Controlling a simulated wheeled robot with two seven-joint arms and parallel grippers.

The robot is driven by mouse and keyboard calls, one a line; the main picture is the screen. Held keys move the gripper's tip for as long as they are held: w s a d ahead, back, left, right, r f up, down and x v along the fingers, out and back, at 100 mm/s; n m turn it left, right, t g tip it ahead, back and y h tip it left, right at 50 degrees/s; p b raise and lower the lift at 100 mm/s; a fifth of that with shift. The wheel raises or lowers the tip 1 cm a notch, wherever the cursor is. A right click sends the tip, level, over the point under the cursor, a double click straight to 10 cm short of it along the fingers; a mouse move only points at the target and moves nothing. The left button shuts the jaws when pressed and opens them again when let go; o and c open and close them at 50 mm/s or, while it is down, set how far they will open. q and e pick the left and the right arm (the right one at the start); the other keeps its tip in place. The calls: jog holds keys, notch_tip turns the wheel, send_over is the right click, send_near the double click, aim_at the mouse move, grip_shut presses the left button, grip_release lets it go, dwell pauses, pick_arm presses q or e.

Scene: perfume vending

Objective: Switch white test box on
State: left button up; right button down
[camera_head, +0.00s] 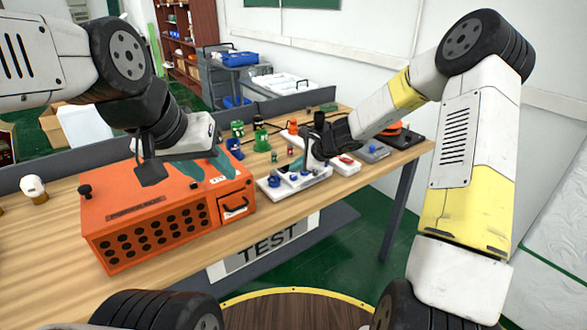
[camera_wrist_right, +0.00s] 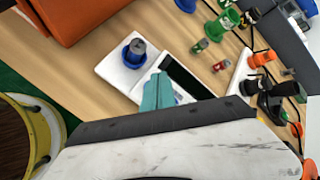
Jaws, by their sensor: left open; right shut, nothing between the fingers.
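The white test box (camera_head: 270,191) lies flat on the table, right of the orange box. It carries a blue round part, seen in the right wrist view as a blue ring around a grey cylinder (camera_wrist_right: 136,50). That view also shows the white box's bare top (camera_wrist_right: 112,70) and a dark panel. My right gripper (camera_wrist_right: 158,90) is shut and empty, its teal fingers over the box beside the dark panel; I cannot tell whether they touch. In the head view the right arm partly covers the box. My left gripper (camera_head: 200,168) is open and empty over the orange box.
The orange box (camera_head: 150,215) with round holes stands on the wooden table (camera_head: 60,200). Green pieces (camera_head: 260,138) stand behind the white box. The table's front edge is near.

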aim_at(296, 177)
jog(key=shift+f, duration=0.15)
jog(key=shift+f, duration=0.3)
jog(key=shift+f, duration=0.45)
dwell(1.0)
jog(key=shift+r, duration=0.9)
jog(key=shift+r, duration=0.1)
jog(key=shift+r, duration=2.4)
